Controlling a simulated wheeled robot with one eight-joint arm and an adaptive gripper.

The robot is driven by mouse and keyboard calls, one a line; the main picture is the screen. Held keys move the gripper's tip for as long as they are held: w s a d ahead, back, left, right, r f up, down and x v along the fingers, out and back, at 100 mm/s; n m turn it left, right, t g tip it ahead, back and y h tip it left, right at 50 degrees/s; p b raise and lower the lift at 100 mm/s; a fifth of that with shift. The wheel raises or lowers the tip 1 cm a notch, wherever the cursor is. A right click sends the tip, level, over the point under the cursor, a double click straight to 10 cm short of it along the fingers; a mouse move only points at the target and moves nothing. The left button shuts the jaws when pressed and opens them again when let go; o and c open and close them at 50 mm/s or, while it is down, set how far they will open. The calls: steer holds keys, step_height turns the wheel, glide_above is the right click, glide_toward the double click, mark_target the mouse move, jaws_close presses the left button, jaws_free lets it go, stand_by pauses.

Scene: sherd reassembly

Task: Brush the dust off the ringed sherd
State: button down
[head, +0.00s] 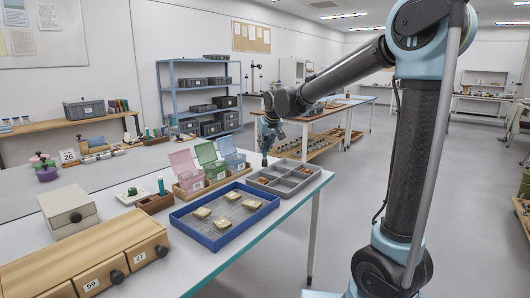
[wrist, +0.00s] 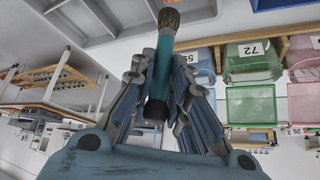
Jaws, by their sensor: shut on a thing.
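My gripper (head: 267,143) is shut on a brush with a teal handle, also seen in the wrist view (wrist: 163,62). Its dark bristles (wrist: 169,18) point away from the jaws, and in the head view the brush hangs down near the back left corner of the grey divided tray (head: 285,187). Several pale beige sherds (head: 202,212) lie apart in the blue tray (head: 187,233), in front of the brush. Small reddish-brown sherds (head: 290,168) lie in the grey tray. The sherds are too small to tell which one is ringed.
Pink (head: 187,170), green (head: 209,160) and blue open-lidded boxes stand left of the grey tray. A wooden drawer unit (head: 110,262) and a beige box (head: 68,209) stand at the left. A teal-topped item (head: 161,186) stands by a small wooden holder. The table's right edge runs close to both trays.

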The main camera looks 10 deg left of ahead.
steer(key=shift+r, duration=0.25)
steer(key=shift+r, duration=0.1)
steer(key=shift+r, duration=1.4)
